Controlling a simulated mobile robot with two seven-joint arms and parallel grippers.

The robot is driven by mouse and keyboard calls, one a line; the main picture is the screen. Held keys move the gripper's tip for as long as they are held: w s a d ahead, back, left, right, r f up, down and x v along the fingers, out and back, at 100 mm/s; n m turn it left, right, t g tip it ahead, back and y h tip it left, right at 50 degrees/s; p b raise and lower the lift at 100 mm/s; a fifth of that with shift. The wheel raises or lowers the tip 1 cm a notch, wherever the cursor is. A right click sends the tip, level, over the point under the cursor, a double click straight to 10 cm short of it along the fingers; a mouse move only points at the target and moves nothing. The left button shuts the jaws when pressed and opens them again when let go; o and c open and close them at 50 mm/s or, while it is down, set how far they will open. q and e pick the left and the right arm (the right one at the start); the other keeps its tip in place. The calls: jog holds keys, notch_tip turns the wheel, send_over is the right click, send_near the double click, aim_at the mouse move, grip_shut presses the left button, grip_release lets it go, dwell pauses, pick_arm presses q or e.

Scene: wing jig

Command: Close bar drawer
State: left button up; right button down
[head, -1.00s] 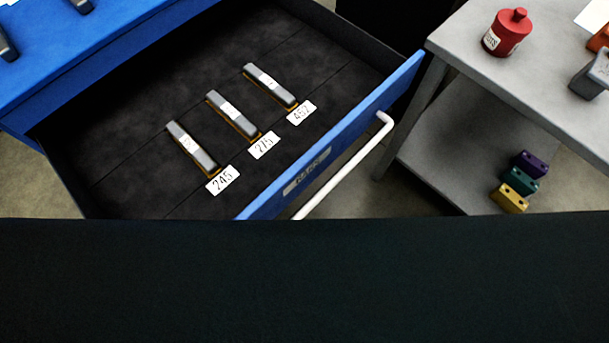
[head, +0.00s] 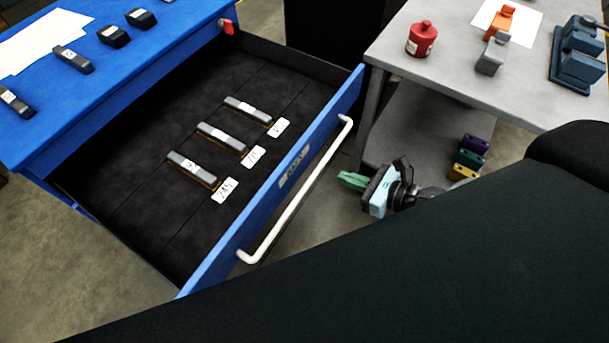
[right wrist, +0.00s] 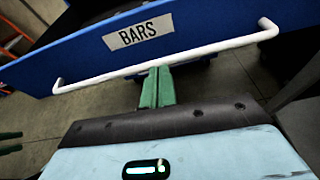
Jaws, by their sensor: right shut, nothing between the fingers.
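The bar drawer (head: 120,190) stands open from the blue cabinet (head: 150,70). Inside lie three grey bars, one by the label 245 (head: 192,170), a middle one (head: 222,138) and a far one (head: 248,110). The blue drawer front has a white bar handle (head: 300,195); in the right wrist view the handle (right wrist: 200,52) runs below a "BARS" plate (right wrist: 138,31). My right gripper (head: 352,180) is outside the drawer, to the right of the handle. Its green fingers (right wrist: 157,88) are shut and empty, with their tips close to the handle; I cannot tell whether they touch. My left gripper is not in view.
A grey table (head: 455,85) stands at the right with a red canister (head: 421,39), a grey block and an orange part. Its lower shelf holds purple, teal and yellow blocks (head: 462,172). Several dark blocks and papers lie on the cabinet top. Floor shows beside the drawer.

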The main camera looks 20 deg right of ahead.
aim_at(302, 162)
jog(key=shift+n, duration=0.4)
jog(key=x, duration=1)
jog(key=shift+w+p, duration=0.2)
jog(key=shift+p, duration=0.2)
